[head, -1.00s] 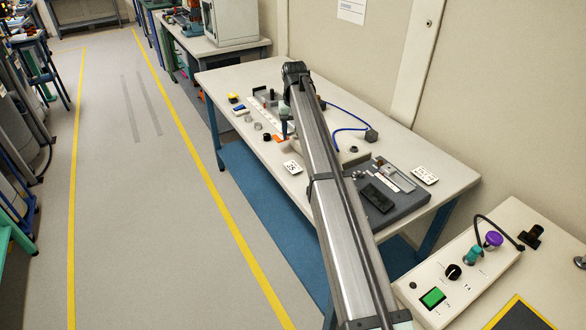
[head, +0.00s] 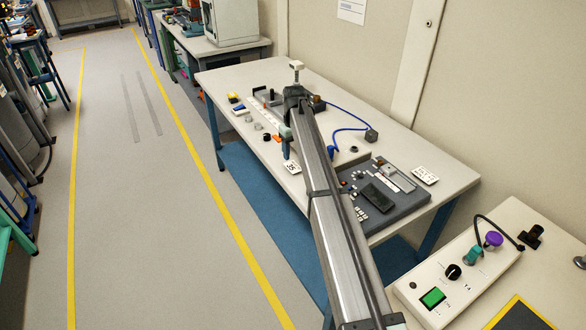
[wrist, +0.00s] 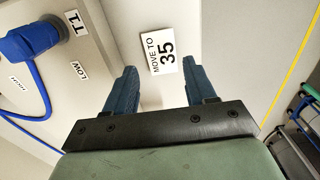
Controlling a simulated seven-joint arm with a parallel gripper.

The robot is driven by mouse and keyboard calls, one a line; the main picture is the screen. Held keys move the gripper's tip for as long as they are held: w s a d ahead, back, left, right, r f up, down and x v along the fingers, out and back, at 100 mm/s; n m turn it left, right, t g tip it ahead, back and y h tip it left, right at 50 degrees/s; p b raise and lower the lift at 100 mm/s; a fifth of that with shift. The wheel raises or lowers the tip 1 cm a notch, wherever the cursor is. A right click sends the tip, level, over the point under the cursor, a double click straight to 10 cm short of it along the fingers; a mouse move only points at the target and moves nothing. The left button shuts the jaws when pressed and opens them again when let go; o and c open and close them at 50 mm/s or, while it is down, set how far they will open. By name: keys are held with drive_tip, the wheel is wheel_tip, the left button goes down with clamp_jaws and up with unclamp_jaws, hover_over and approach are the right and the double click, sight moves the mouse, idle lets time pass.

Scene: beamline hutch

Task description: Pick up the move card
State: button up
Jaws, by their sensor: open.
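The move card is a small white card printed "MOVE TO 35". In the head view the card (head: 291,169) lies flat near the front edge of the long bench. In the wrist view the card (wrist: 163,51) shows between and beyond my two blue fingers. In the head view my gripper (head: 288,153) is just above the card and covers part of its far edge. In the wrist view my gripper (wrist: 158,68) is open and empty, its fingers on either side of the card. I cannot tell the exact height gap.
A device with a blue plug (wrist: 32,40) and labels "T1" and "LOW" is left of my fingers in the wrist view. A dark grey panel (head: 400,213) lies right of the card. Another white card (head: 425,175) lies farther right. Small parts sit left of the card.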

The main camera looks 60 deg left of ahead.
sight(294, 167)
drive_tip(key=shift+f, duration=3.1)
drive_tip(key=shift+a, duration=0.1)
drive_tip(key=shift+c, duration=0.2)
drive_tip(key=c, duration=0.7)
drive_tip(key=shift+o, duration=0.2)
drive_tip(key=shift+r, duration=0.1)
